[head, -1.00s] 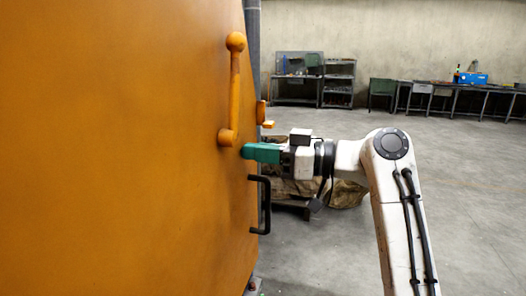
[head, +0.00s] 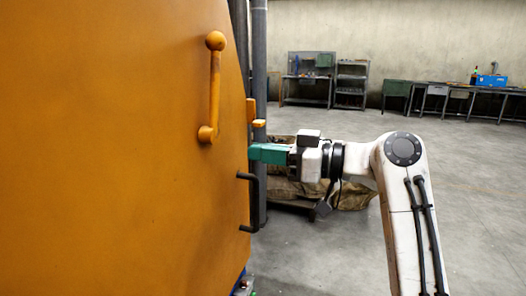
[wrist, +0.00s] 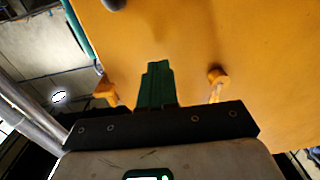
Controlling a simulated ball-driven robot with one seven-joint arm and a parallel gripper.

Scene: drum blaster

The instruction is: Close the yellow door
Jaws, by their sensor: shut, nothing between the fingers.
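The yellow door (head: 110,150) is a large orange-yellow panel filling the left of the head view. It carries a ball-ended yellow lever (head: 214,88) and, near its right edge, a black bar handle (head: 253,203). My gripper (head: 252,152) has green fingers, shut and empty. Its tips are at the door's right edge, just above the black handle; I cannot tell whether they touch. In the wrist view the shut fingers (wrist: 157,85) point at the yellow door surface (wrist: 230,40), with a yellow lever part (wrist: 217,82) to their right.
A grey vertical pipe (head: 259,80) stands just behind the door's edge. Brown sacks (head: 310,185) lie on a low stand behind my gripper. Workbenches (head: 450,95) line the far wall. The concrete floor on the right is clear.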

